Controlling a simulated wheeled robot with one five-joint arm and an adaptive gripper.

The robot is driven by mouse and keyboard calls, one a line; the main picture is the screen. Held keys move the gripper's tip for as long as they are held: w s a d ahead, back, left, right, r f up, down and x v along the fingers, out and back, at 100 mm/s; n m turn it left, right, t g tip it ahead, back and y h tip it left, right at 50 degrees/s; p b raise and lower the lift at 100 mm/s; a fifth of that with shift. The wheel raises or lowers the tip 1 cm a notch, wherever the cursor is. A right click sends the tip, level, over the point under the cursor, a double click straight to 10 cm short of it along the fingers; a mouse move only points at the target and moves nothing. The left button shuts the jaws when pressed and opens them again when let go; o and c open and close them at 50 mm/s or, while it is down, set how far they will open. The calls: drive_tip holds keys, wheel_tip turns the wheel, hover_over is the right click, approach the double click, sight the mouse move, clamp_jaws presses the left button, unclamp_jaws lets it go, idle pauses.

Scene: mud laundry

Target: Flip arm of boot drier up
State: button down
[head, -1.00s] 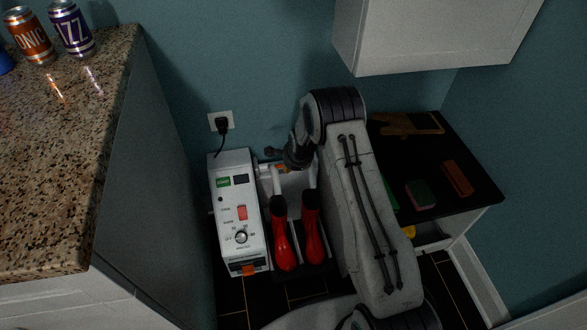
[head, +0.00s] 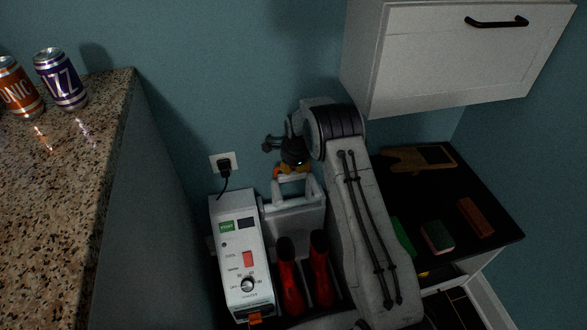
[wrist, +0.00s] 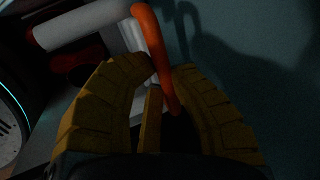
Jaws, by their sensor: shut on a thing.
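My gripper (head: 291,170) is at the top of this arm, below my dark wrist. In the wrist view my yellow fingers (wrist: 165,100) are shut on an orange handle (wrist: 154,50) that runs up between them. A white tube (wrist: 80,25) shows at upper left there.
A granite counter (head: 60,190) with two cans (head: 62,80) is at left. A wall cabinet (head: 450,50) hangs at upper right. A dark-topped low unit (head: 450,200) with brushes stands at right. A plugged-in outlet (head: 224,163) is on the wall behind.

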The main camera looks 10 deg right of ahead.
drive_tip(key=shift+w+a+f, duration=0.2)
drive_tip(key=shift+f, duration=0.1)
drive_tip(key=c, duration=1.3)
unclamp_jaws()
drive_tip(key=shift+w+a, duration=0.1)
drive_tip(key=shift+w, duration=0.05)
drive_tip(key=shift+o, duration=1.1)
drive_tip(key=shift+r, duration=0.15)
drive_tip(key=v, duration=1.1)
drive_tip(key=shift+r, duration=0.35)
drive_tip(key=shift+s+r, duration=0.1)
drive_tip(key=shift+s, duration=0.1)
